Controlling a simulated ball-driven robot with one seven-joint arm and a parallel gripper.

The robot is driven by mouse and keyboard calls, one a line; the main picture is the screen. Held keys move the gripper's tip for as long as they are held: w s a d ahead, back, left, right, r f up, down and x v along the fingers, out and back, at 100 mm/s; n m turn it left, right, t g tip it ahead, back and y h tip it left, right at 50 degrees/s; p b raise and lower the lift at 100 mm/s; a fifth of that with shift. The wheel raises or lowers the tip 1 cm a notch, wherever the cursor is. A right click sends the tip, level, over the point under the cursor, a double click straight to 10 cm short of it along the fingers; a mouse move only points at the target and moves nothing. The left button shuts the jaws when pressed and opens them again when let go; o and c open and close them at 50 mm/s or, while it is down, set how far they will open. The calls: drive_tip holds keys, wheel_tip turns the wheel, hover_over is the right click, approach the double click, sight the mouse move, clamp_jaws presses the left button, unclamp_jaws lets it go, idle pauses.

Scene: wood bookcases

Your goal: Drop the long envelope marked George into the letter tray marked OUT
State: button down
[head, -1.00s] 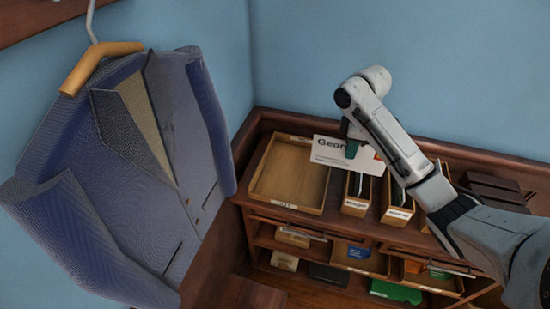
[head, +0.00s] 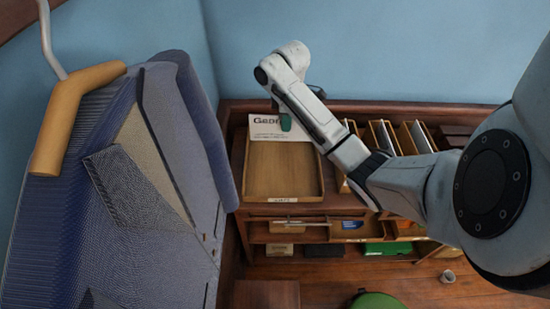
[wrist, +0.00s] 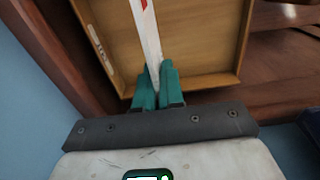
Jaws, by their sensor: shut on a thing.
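The white envelope (head: 268,128) shows large dark letters reading "Geo" before my gripper covers the rest. My gripper (head: 285,122) is shut on it, with the teal fingers pinching it. In the wrist view the envelope (wrist: 146,35) appears edge-on between the fingertips of my gripper (wrist: 158,88). The wooden letter tray (head: 285,196) lies on the bookcase top, with a small white label on its front rim that is too small to read. The envelope overlaps the tray's back part in the head view. The tray (wrist: 200,92) lies beneath the fingers in the wrist view.
Narrow wooden file boxes (head: 383,138) stand right of the tray, partly behind my arm. A blue suit jacket (head: 150,190) hangs close on the left. Lower shelves hold trays and a green item (head: 388,248). A green round seat (head: 378,300) stands on the floor.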

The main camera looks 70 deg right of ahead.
wheel_tip(320, 180, down, 9)
drive_tip(key=b, duration=0.6)
drive_tip(key=shift+a+f, duration=0.1)
drive_tip(key=shift+a, duration=0.05)
drive_tip(key=c, duration=1.2)
unclamp_jaws()
wheel_tip(320, 180, up, 11)
drive_tip(key=p, duration=0.6)
drive_tip(key=shift+f+p, duration=0.1)
drive_tip(key=shift+p, duration=0.2)
